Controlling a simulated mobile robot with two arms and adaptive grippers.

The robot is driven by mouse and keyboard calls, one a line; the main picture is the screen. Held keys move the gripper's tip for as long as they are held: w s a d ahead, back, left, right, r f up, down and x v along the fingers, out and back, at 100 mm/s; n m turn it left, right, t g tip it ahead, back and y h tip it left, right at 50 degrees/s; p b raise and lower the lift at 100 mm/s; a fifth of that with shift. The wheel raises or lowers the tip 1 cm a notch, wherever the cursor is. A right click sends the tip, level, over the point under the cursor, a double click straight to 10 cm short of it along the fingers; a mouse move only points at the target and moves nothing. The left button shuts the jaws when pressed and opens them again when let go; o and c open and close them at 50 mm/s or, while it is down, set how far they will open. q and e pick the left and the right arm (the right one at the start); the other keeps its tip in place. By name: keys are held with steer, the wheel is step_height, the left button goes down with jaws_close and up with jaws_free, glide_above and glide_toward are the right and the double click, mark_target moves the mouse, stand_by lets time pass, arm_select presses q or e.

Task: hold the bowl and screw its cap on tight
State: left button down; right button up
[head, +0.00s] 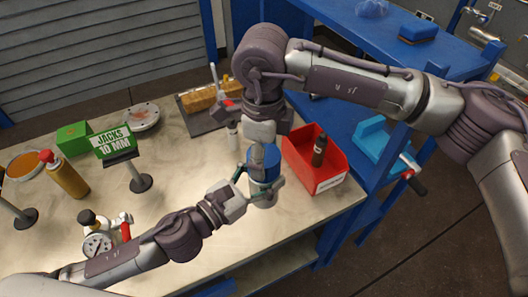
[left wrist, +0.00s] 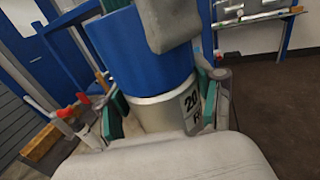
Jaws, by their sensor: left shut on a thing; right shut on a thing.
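The bowl is a short silvery metal cylinder (left wrist: 155,113) with a dark-on-light label, partly readable as "20". It stands upright over the front right part of the bench in the head view (head: 262,188). Its wide blue cap (left wrist: 138,52) sits on top of it, roughly in line; how tight it is cannot be told. The cap also shows in the head view (head: 271,160). My left gripper (head: 257,183) is shut around the bowl from the side, green pads against the metal. My right gripper (head: 260,155) comes from above and is shut on the cap, partly hiding it.
A red bin (head: 330,180) with a dark bottle (head: 319,150) stands close to the right. A "JACKS 10 MM" sign (head: 115,143), a yellow-brown bottle (head: 65,175) and a valve-like fitting (head: 97,243) stand left. A dark tray (head: 199,122) lies behind.

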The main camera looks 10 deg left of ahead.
steer(key=m, duration=1.3)
steer(key=shift+m, duration=0.3)
steer(key=m, duration=0.6)
steer(key=shift+m, duration=0.3)
steer(key=m, duration=0.8)
steer(key=shift+w, duration=0.1)
steer(key=o, duration=1.1)
step_height(320, 180, up, 12)
